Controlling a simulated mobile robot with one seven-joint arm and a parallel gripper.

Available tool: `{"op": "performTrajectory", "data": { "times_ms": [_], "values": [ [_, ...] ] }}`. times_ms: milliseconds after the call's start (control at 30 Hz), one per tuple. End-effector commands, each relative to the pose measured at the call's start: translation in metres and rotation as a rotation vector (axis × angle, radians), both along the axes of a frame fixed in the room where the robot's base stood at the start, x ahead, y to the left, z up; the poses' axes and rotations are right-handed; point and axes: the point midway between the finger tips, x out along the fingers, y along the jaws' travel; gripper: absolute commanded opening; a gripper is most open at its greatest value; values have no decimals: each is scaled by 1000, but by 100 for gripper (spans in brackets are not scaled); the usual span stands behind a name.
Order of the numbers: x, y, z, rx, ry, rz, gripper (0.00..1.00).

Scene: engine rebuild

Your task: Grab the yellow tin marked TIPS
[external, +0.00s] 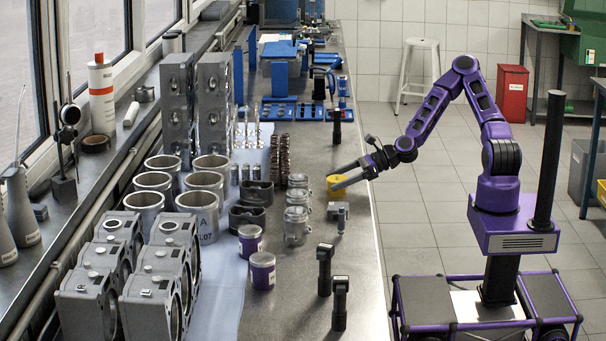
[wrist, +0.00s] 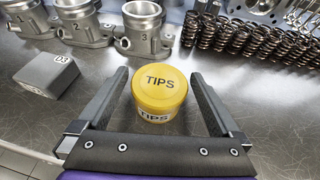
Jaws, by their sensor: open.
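The yellow tin (wrist: 159,88) has TIPS on its lid and on its side label. In the wrist view it stands upright on the metal bench, between the two fingers of my gripper (wrist: 158,92). The fingers are spread, with a gap on each side of the tin. In the external view the yellow tin (external: 336,184) is near the right edge of the bench. My gripper (external: 347,176) reaches it from the right, and its fingers partly hide the tin.
Dark upright tools (external: 340,303) stand nearer on the bench.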

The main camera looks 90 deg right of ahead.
Motion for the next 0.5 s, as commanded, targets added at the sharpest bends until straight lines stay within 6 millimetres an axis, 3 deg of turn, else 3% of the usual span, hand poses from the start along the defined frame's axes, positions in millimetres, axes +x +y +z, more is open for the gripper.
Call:
{"op": "performTrajectory", "data": {
  "times_ms": [200,500],
  "values": [
    [27,5,-11,-1,-1,3,100],
    [33,5,-13,0,0,0,100]
  ]
}}
